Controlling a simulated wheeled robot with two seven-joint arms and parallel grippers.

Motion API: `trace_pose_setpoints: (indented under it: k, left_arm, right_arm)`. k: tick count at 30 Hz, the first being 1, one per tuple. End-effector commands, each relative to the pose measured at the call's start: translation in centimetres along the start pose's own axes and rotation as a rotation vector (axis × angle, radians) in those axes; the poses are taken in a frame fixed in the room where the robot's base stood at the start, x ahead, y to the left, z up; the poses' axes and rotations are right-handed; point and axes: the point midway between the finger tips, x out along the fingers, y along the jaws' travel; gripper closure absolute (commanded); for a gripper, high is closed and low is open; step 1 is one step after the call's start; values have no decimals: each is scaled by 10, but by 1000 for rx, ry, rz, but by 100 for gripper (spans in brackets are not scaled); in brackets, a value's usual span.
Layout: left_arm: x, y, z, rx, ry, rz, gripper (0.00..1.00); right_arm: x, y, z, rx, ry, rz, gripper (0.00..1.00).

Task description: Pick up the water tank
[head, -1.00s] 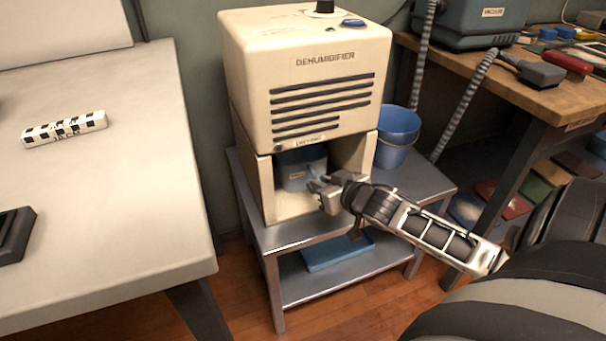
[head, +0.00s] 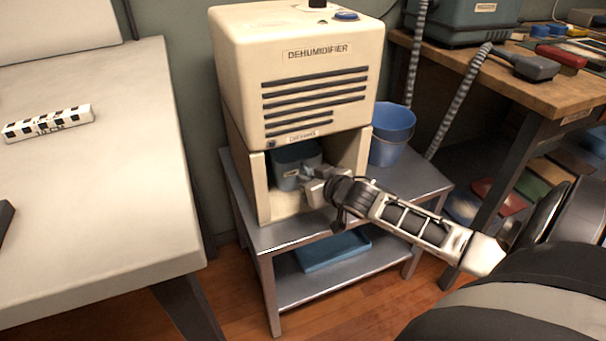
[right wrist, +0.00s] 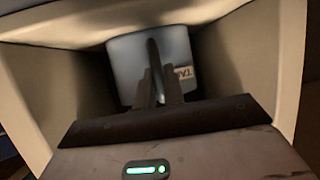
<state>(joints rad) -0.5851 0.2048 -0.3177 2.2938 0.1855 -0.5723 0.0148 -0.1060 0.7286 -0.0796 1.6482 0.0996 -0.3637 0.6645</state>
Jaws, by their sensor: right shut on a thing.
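The water tank (head: 287,168) is a blue-grey box inside the open lower bay of the cream dehumidifier (head: 250,190). In the right wrist view the tank (right wrist: 126,62) shows an upright handle at its front and part of a label. My right gripper (head: 306,174) reaches into the bay from the right. In the right wrist view its fingers (right wrist: 160,88) are shut on the tank's handle. The tank still stands within the bay, between its side walls. My left gripper is not in view.
The dehumidifier stands on a grey metal stand (head: 300,232) with a blue tray (head: 333,250) on its lower shelf. A blue bucket (head: 391,135) stands right behind the bay. A white table (head: 100,200) is at left, a wooden workbench (head: 520,95) at right.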

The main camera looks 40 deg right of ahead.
Motion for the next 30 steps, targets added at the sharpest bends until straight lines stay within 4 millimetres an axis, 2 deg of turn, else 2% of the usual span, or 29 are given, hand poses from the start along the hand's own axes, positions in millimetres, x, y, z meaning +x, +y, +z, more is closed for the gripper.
trace_pose_setpoints:
  k: [8,11,28,30]
  left_arm:
    - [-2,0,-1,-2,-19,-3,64]
    - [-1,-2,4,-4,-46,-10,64]
    - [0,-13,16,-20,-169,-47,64]
    - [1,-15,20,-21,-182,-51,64]
  right_arm:
    - [-6,0,-8,0,3,0,100]
    - [-9,0,-13,0,3,0,100]
    - [-32,0,-68,-1,3,0,100]
    - [-39,-3,-61,2,0,-2,100]
